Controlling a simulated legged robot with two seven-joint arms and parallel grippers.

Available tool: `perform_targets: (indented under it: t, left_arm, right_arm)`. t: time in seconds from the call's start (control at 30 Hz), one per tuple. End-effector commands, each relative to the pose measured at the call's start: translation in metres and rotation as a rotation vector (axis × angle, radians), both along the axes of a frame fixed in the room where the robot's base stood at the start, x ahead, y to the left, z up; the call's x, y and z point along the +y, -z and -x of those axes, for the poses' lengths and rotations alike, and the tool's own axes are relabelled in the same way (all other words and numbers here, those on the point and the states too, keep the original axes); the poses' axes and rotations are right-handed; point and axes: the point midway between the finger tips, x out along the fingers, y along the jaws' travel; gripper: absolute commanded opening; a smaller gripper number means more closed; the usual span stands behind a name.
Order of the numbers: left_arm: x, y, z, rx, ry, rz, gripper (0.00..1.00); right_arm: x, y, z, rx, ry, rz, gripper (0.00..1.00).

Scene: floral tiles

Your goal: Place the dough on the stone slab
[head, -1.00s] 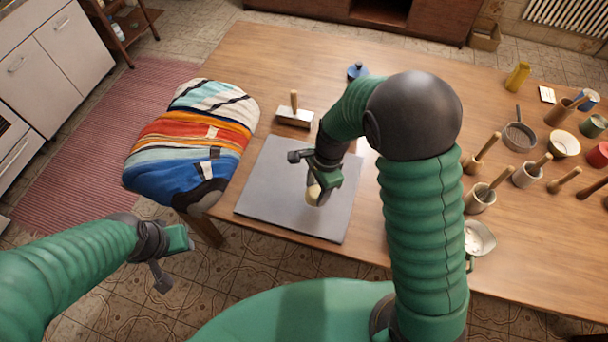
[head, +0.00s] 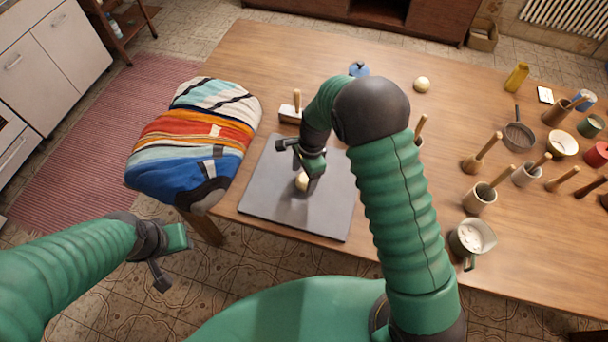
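The dough (head: 302,182) is a small pale ball at the tips of my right gripper (head: 309,176), over the grey stone slab (head: 262,203). My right gripper is shut on the dough and partly hides it. I cannot tell whether the dough touches the slab. The slab lies flat near the left front of the wooden table. My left gripper (head: 174,262) is open and empty, out over the floor in front of the table's left end.
A wood-handled block tool (head: 290,114) stands behind the slab. A second pale ball (head: 422,84) and a blue item (head: 358,69) lie farther back. Several mortars, cups and a white-filled jug (head: 472,237) crowd the right side. A striped cloth-covered seat (head: 195,135) stands left.

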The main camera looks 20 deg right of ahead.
Motion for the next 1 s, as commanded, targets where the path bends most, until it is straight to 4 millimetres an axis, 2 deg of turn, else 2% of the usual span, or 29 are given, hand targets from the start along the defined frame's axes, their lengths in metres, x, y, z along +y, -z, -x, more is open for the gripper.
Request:
perform_targets:
  t: [0.27, 0.37, 0.6, 0.7, 0.83, 0.93, 1.0]
  left_arm:
    - [0.000, -0.001, 0.000, 0.000, -0.001, 0.000, 0.36]
    - [0.000, -0.002, 0.000, 0.000, 0.000, 0.000, 0.36]
    - [0.000, -0.005, 0.000, 0.000, 0.000, 0.000, 0.36]
    - [0.000, -0.006, 0.000, 0.000, 0.000, 0.000, 0.36]
    - [0.000, -0.007, 0.000, 0.000, 0.000, 0.000, 0.36]
    - [0.000, -0.007, 0.000, 0.000, -0.001, 0.000, 0.36]
    - [0.000, -0.007, 0.000, 0.000, -0.001, 0.000, 0.36]
  right_arm:
    - [-0.003, -0.006, -0.001, -0.002, 0.000, -0.002, 0.72]
    - [-0.006, -0.023, -0.002, -0.005, 0.000, -0.003, 0.72]
    - [-0.014, -0.084, -0.003, -0.006, -0.001, -0.002, 0.72]
    - [-0.017, -0.103, -0.003, -0.003, 0.000, -0.001, 0.72]
    - [-0.020, -0.117, -0.002, -0.003, -0.010, 0.000, 0.72]
    - [-0.027, -0.124, 0.016, -0.048, -0.151, 0.016, 0.72]
    - [-0.035, -0.128, 0.043, -0.114, -0.377, 0.050, 0.72]
